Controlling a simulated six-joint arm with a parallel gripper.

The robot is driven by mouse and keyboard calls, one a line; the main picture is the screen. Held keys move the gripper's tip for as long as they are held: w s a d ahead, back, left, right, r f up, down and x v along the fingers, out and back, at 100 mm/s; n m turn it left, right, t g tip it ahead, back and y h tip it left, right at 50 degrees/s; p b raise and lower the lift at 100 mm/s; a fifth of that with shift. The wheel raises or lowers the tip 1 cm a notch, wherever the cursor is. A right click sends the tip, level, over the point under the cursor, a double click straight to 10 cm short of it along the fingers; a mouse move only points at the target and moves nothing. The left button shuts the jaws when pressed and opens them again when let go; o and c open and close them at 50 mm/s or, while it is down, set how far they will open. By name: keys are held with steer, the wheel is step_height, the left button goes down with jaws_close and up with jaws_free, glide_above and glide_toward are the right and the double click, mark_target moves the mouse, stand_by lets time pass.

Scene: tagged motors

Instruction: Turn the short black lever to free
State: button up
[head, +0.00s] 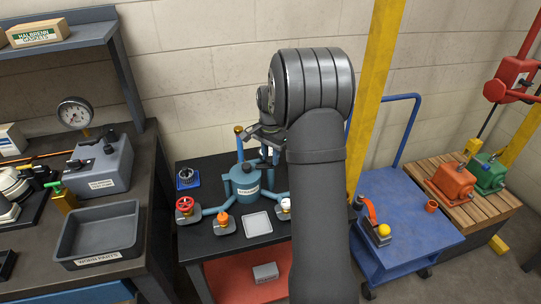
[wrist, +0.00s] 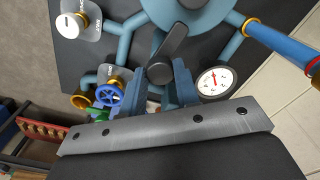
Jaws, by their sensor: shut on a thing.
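The short black lever (wrist: 173,42) shows in the wrist view, over the blue strainer body (wrist: 210,18). It lies slanted, with its rounded near end between my fingertips. My gripper (wrist: 163,86) is shut on the lever at that end. In the head view my gripper (head: 264,137) is above the blue strainer body (head: 243,184), and my arm hides part of the assembly. The lever cannot be made out there. Any free marking for it is not readable.
A gauge (wrist: 215,81), a blue handwheel (wrist: 110,94) and a white knob (wrist: 70,25) are close around my gripper. A red handwheel (head: 184,204) and an orange knob (head: 222,218) sit on the black table. A yellow post (head: 379,75) stands right of my arm.

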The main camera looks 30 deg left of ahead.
mark_target(270, 158)
steer(key=m, duration=1.2)
steer(key=shift+m, duration=1.9)
steer(key=o, duration=1)
steer(key=shift+c, duration=0.2)
step_height(270, 158, up, 18)
steer(key=shift+f, duration=0.25)
